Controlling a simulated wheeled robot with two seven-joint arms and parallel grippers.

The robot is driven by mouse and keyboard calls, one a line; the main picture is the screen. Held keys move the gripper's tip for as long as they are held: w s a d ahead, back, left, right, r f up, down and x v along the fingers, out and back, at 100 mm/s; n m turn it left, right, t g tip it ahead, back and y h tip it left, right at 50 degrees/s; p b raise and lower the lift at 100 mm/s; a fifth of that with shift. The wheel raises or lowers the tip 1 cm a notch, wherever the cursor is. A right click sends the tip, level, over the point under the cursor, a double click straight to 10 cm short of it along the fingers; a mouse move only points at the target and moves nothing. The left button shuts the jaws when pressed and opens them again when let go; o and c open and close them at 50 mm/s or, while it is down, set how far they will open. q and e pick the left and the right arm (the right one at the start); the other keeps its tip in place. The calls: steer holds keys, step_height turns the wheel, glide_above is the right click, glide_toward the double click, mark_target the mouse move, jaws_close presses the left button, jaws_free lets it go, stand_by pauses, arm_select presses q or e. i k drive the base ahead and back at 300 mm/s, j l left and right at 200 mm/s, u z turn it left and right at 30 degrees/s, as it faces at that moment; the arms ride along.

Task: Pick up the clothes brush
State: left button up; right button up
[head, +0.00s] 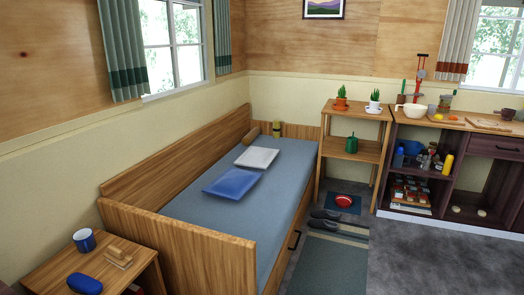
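A small wooden-backed object with a pale lower side, which looks like the clothes brush (118,257), lies on the wooden bedside table (62,272) at the lower left. A blue mug (84,240) stands just behind and left of it. A blue oblong case (85,284) lies in front of it, near the bottom edge of the picture. The brush is apart from both. Neither of my grippers is in view.
A wooden bed (178,248) with a blue-grey mattress stands right of the table. A plant stand (352,150) and a dark shelf unit (447,187) stand at the back right. Shoes (324,219) and a rug (328,266) lie on the floor. Grey floor at right is clear.

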mark_target(116, 254)
steer(key=i+u, duration=0.15)
steer(key=i, duration=0.35)
steer(key=i+l+u, duration=0.1)
steer(key=i, duration=0.4)
steer(key=i+l+u, duration=0.15)
steer(key=i, duration=0.35)
steer(key=u, duration=1.5)
steer(key=z, duration=1.45)
steer(key=u, duration=1.45)
steer(key=i+j, duration=0.1)
steer(key=j, duration=0.15)
